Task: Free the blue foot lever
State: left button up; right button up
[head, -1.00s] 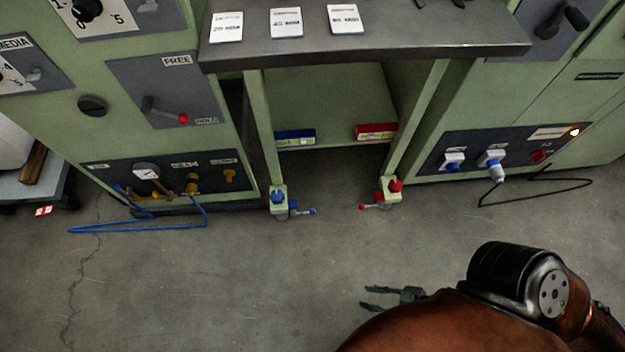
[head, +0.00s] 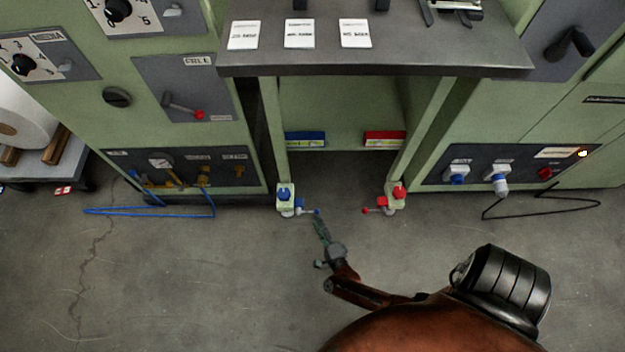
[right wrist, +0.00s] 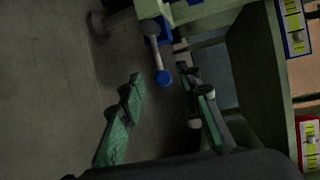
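The blue foot lever (head: 308,211) sticks out to the right from the foot of the table's left leg. It is a grey bar with a blue ball end, and also shows in the right wrist view (right wrist: 158,58). My right gripper (head: 318,224) is just in front of the ball end. In the right wrist view its green fingers (right wrist: 161,80) are open, with the ball end between or just beyond their tips. I cannot tell whether they touch it. My left gripper is not in view.
A red foot lever (head: 376,210) sits at the right table leg (head: 397,195). A blue hose (head: 150,212) lies on the floor at left, a black cable (head: 545,208) at right. The table top (head: 380,55) overhangs the levers. The front floor is clear.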

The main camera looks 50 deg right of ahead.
jog(key=b+x, duration=0.2)
jog(key=x, duration=0.4)
jog(key=shift+w, duration=0.1)
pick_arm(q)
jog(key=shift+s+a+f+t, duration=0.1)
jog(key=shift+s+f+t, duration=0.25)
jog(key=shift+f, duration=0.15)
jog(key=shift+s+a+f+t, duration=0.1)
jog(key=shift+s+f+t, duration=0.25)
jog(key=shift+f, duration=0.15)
pick_arm(e)
jog(key=shift+c, duration=0.7)
grip_shut()
